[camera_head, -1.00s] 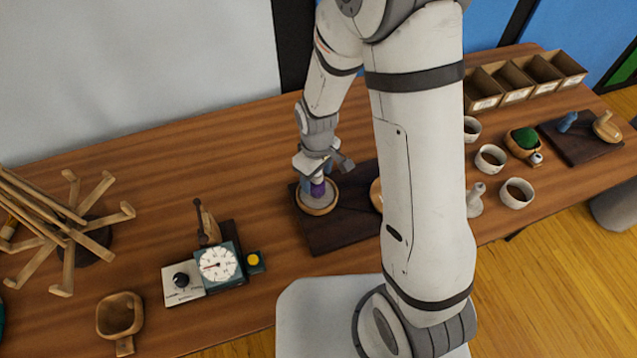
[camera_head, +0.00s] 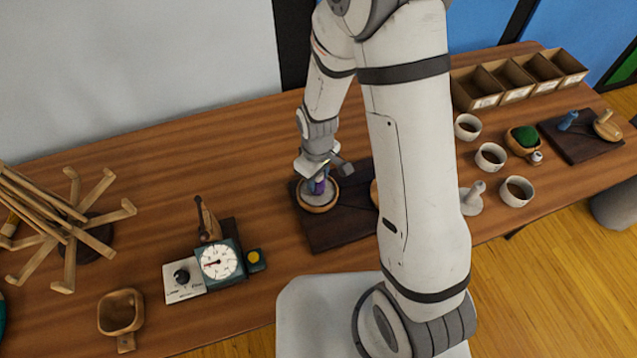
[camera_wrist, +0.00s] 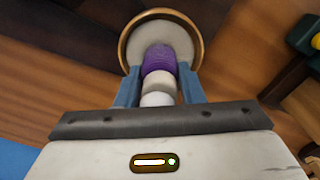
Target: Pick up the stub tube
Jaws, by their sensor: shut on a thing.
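The stub tube, a short purple cylinder with a pale lower part, shows in the wrist view (camera_wrist: 159,60) between the blue fingers of my gripper (camera_wrist: 159,82). The gripper is shut on it. In the head view the purple tube (camera_head: 319,187) is partly hidden by my gripper (camera_head: 321,178). Below it lies a round pale dish with a wooden rim (camera_head: 317,209), which also shows in the wrist view (camera_wrist: 125,44). I cannot tell whether the tube still touches the dish.
The dish sits on a dark board (camera_head: 335,237). A dial device (camera_head: 218,261) stands to the left, with a wooden scoop (camera_head: 121,312) in front. A wooden yarn winder (camera_head: 85,238) is farther left. Cups (camera_head: 490,157) and open bins (camera_head: 515,83) stand on the right.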

